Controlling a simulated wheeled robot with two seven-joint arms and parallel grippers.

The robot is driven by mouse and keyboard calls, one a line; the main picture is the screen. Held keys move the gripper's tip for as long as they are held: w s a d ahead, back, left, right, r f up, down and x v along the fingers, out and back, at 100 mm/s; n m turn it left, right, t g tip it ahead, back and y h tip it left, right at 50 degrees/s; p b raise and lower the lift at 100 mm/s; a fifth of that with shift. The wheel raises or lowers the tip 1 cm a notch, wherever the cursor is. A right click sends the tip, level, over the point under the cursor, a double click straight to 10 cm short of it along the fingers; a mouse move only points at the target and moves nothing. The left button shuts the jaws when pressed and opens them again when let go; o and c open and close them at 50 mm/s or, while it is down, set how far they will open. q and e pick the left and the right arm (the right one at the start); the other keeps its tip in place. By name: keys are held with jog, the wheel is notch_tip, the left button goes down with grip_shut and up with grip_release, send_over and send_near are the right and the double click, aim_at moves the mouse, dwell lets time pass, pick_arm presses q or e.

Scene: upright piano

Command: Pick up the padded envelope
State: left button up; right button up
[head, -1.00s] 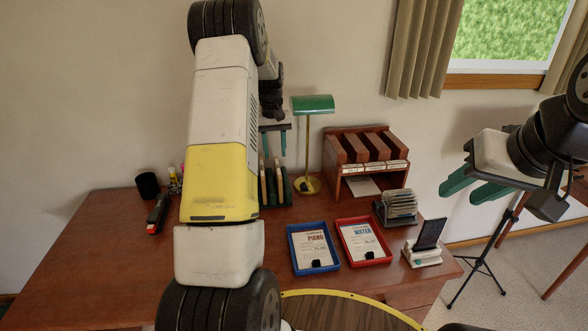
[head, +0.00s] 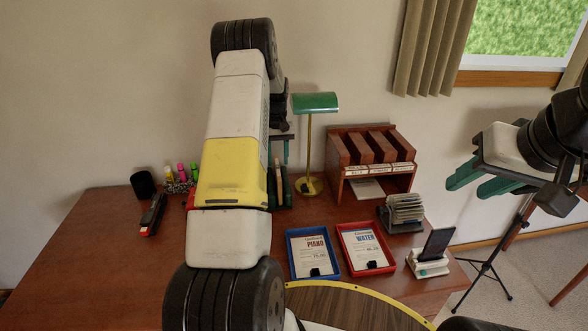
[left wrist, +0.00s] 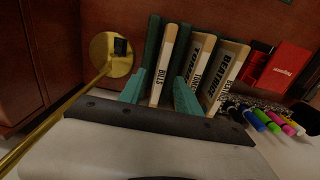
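No item is plainly marked as the padded envelope. The left wrist view shows a row of upright cream-edged, envelope-like items, one marked BILLS (left wrist: 164,65) and one marked BEATRICE (left wrist: 228,75), with others between. A dark green upright piece (left wrist: 151,45) stands left of BILLS. My left gripper (left wrist: 159,88) is open, its teal fingers either side of the BILLS item's lower part in the picture; contact cannot be told. In the head view my left gripper (head: 279,155) is partly hidden behind my arm, above the row (head: 281,185). My right gripper (head: 467,189) is open and empty at the right.
A green lamp (head: 315,103) stands close right of the row, its brass base (left wrist: 111,54) near my left gripper. A wooden organiser (head: 345,150), blue tray (head: 292,262) and red tray (head: 387,254) occupy the desk's right.

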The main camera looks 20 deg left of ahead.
aim_at(278, 167)
pick_arm(q)
notch_tip(278, 167, down, 5)
jog(key=shift+w+a+r, duration=0.15)
jog(key=shift+r, duration=0.05)
grip_shut()
dwell(1.3)
